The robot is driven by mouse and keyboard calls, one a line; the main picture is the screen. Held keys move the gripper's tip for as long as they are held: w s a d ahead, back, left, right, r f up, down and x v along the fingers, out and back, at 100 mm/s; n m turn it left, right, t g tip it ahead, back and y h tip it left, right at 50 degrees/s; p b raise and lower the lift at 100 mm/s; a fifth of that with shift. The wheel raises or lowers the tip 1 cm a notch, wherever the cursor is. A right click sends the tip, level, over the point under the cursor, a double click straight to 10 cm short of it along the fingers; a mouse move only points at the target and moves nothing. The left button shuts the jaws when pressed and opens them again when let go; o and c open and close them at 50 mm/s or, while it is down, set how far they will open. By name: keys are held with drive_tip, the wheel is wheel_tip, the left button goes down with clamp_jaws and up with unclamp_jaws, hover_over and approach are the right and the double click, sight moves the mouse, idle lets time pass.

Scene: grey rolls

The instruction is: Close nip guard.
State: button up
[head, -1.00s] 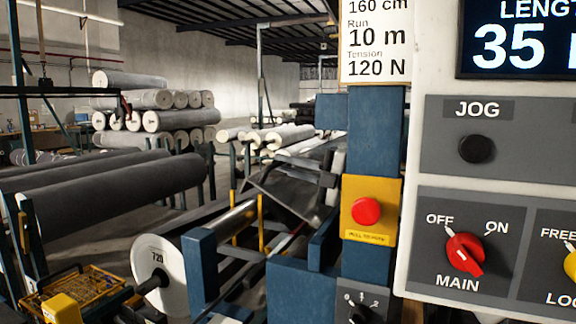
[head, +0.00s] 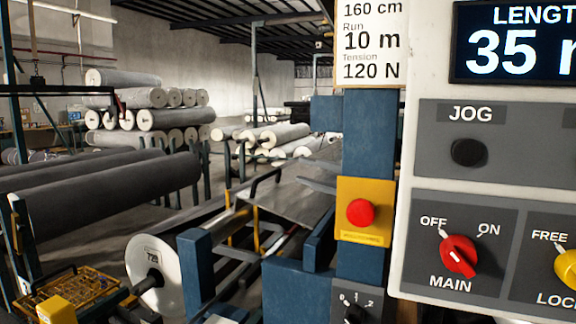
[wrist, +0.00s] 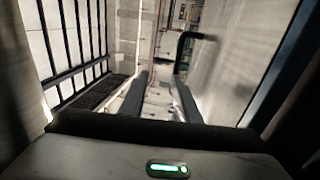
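In the wrist view a broad grey panel (wrist: 235,65), which looks like the nip guard, fills the right side. A dark bent bar handle (wrist: 188,45) stands at its left edge. My gripper (wrist: 160,92) points toward the handle with its two fingers apart and nothing between them. The handle is beyond the fingertips and not touched. In the head view a grey panel (head: 305,185) and a black bent bar (head: 266,180) show behind the blue column. I cannot tell the guard's exact angle, and my gripper is not clearly seen there.
The control panel (head: 430,140) with a red main knob (head: 459,255) stands close on the right. A red stop button (head: 361,213) is on the blue column (head: 368,150). Grey rolls (head: 110,190) lie left. A white-ended roll (head: 150,270) is at lower middle.

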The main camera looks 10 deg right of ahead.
drive_tip(key=v, duration=0.9)
drive_tip(key=shift+p, duration=0.35)
drive_tip(key=shift+s+a, duration=0.1)
drive_tip(key=shift+a, duration=0.05)
